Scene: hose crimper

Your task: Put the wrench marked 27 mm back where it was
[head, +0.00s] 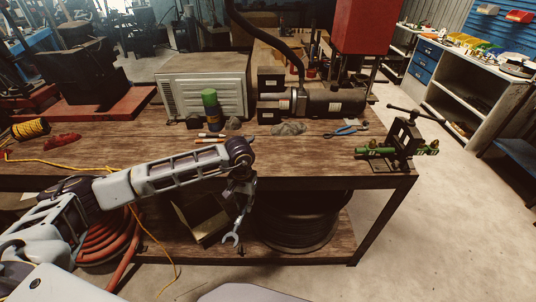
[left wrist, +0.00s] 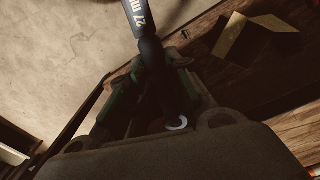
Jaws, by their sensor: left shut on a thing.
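My left gripper (head: 241,192) hangs in front of the workbench's front edge, pointing down, below the level of the bench top. It is shut on a wrench (head: 231,239), whose open-ended jaw hangs below the fingers in the head view. In the left wrist view the wrench handle (left wrist: 140,17) runs up out of the fingers (left wrist: 155,75) and bears a "27 m…" mark, with the rest cut off by the picture edge. The fingers cover part of the handle. My right gripper is not in view.
The wooden workbench (head: 300,160) has clear room along its front. The lower shelf holds a coil of black hose (head: 300,225).

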